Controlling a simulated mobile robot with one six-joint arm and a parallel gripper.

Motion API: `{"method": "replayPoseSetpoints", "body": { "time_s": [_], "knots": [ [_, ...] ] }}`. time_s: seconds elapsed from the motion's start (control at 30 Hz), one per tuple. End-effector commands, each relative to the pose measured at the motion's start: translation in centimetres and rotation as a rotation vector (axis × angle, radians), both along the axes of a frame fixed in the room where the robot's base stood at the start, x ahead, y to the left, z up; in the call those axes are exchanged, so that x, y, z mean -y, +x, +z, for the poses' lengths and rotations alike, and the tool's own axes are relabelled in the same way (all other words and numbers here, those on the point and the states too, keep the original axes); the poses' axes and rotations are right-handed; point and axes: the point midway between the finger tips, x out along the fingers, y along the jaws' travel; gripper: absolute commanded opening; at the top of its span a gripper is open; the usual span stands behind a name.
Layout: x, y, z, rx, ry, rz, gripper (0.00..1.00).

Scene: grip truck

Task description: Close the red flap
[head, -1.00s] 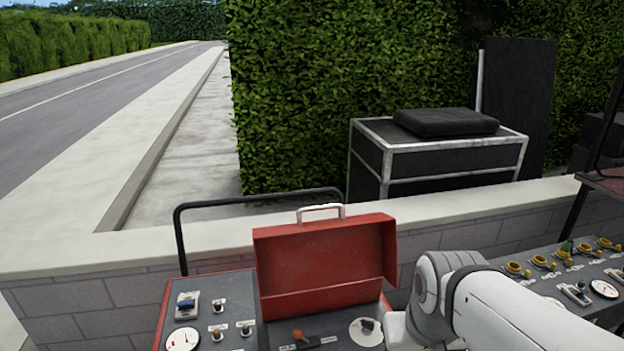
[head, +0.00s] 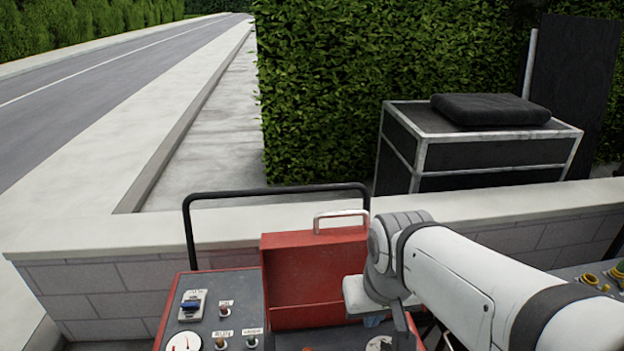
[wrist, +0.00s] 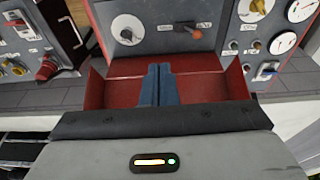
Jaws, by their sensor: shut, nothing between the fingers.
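The red flap (head: 300,272) stands open and upright at the back of the control panel in the head view, with a white handle (head: 341,217) on its top edge. My arm hides its right part. In the wrist view the flap's red inner side (wrist: 106,91) shows on both sides of my gripper (wrist: 160,72). Its blue-grey fingers are together and empty, in front of the flap's hollow side. I cannot tell whether they touch it. In the head view my gripper is mostly hidden by my arm.
The panel has a blue switch (head: 191,306), a gauge (head: 184,342) and several small knobs. A black rail (head: 275,192) and a low wall (head: 110,243) stand behind it. A black case (head: 470,152) with a cushion (head: 490,109) stands beyond the wall.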

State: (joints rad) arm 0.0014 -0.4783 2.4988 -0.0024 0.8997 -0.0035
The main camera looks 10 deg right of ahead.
Motion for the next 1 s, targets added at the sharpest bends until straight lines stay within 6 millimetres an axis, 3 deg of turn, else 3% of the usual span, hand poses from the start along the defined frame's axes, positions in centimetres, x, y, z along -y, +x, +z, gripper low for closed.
{"method": "replayPoseSetpoints", "body": {
  "time_s": [0.13, 0.23, 0.4, 0.6, 0.8, 1.0],
  "knots": [
    [-0.5, 2.0, 1.8, -0.003, 0.001, -0.003, 0.0],
    [-1.5, 4.9, 4.0, -0.01, 0.001, -0.008, 0.0],
    [-1.5, 11.9, 8.1, -0.021, 0.001, -0.007, 0.0],
    [-1.5, 20.1, 11.2, -0.036, 0.002, -0.009, 0.0],
    [-1.6, 26.3, 12.6, -0.045, 0.002, -0.01, 0.0],
    [-1.6, 29.2, 12.8, -0.049, 0.003, -0.01, 0.0]
  ]
}}
